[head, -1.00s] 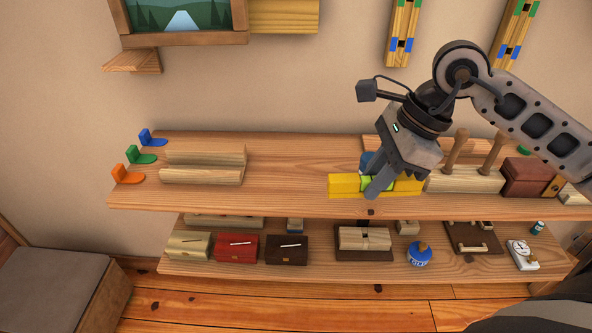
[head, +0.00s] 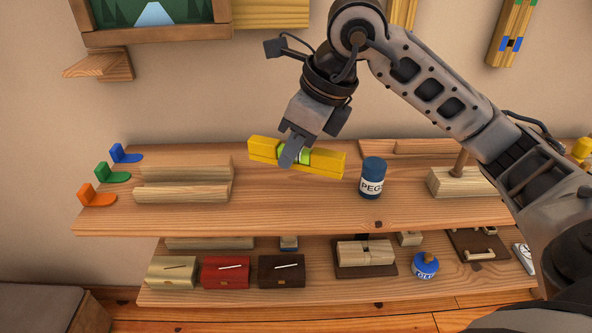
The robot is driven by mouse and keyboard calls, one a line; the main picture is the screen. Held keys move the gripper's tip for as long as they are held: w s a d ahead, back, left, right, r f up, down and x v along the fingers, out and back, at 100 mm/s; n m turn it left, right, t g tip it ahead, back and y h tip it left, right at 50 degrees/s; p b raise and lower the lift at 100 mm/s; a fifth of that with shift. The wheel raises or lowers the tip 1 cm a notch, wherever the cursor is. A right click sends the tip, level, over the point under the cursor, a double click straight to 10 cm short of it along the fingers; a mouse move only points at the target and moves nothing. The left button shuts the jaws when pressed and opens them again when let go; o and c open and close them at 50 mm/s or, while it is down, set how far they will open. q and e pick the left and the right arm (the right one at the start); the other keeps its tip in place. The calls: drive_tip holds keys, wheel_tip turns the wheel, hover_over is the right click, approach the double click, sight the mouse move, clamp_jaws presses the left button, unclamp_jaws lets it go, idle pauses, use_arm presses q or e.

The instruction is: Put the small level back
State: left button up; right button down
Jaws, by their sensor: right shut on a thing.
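The small level (head: 327,164) is a yellow bar with a green vial part near its middle. My right gripper (head: 293,154) is shut on it around the middle and holds it over the upper wooden shelf (head: 290,214), tilted a little down to the right. The level's height above the shelf is hard to judge. My left gripper is not in view.
A blue PEGS jar (head: 372,178) stands close to the level's right end. Wooden bars (head: 185,172) lie on the left of the shelf beside orange, green and blue brackets (head: 112,174). A wooden block with a handle (head: 457,182) is at right.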

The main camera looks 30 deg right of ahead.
drive_tip(key=w+d+f, duration=0.2)
drive_tip(key=w+d, duration=0.1)
drive_tip(key=w, duration=0.1)
hover_over(291, 179)
drive_tip(key=s, duration=0.2)
wheel_tip(291, 179, down, 4)
drive_tip(key=shift+s+f+b, duration=0.1)
drive_tip(key=shift+b, duration=0.2)
drive_tip(key=shift+w+d+f, duration=0.3)
drive_tip(key=shift+w+f, duration=0.15)
drive_tip(key=shift+f, duration=0.2)
wheel_tip(291, 179, down, 3)
drive_tip(key=shift+w+d+r, duration=0.1)
drive_tip(key=shift+r, duration=0.05)
drive_tip(key=shift+f, duration=0.35)
drive_tip(key=shift+f+b, duration=0.2)
drive_tip(key=shift+b, duration=0.2)
drive_tip(key=c, duration=1.3)
unclamp_jaws()
drive_tip(key=shift+r, duration=0.1)
